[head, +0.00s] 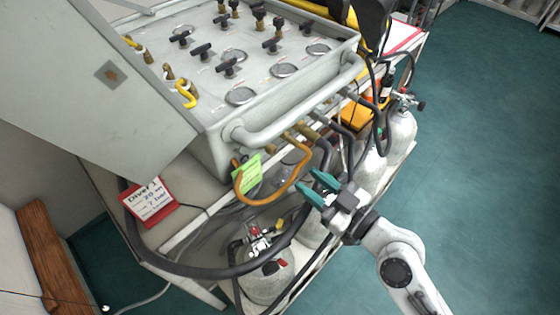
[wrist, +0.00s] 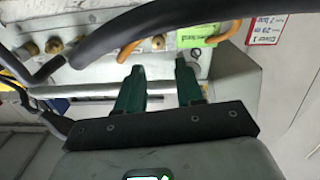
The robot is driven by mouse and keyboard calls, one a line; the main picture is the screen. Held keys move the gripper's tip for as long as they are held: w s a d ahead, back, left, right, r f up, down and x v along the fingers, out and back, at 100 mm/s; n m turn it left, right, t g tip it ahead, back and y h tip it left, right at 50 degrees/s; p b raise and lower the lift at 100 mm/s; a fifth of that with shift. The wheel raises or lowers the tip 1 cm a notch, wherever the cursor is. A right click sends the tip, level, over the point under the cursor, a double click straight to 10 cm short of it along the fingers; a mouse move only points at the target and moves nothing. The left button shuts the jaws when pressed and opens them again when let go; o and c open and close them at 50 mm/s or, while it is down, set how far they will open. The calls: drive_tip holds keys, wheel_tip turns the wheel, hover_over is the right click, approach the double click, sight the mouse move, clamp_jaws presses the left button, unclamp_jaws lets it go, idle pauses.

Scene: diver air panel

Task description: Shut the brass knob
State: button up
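The grey air panel (head: 215,128) stands open at the upper left of the head view. Its face carries several small valve knobs on brass stems (head: 258,20), mostly with black handles; I cannot tell which one is the brass knob. Brass fittings (head: 298,134) show on the panel's front side, and again at the upper left of the wrist view (wrist: 54,45). My gripper (head: 317,186), with green fingers, is in front of and below the panel, apart from the knobs. Its fingers (wrist: 159,66) are spread with nothing held between them.
A grey handrail (head: 300,112) runs along the panel's front edge. An orange hose (head: 270,202) with a green tag (head: 247,174) and black hoses hang close to my gripper. Gas cylinders (head: 401,135) stand below and right. The green floor (head: 490,150) is clear at right.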

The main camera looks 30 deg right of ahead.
sight(275, 152)
drive_tip(key=p+x, duration=0.4)
drive_tip(key=x, duration=0.6)
drive_tip(key=shift+w+r, duration=0.15)
drive_tip(key=shift+w, duration=0.3)
drive_tip(key=shift+c, duration=0.4)
clamp_jaws()
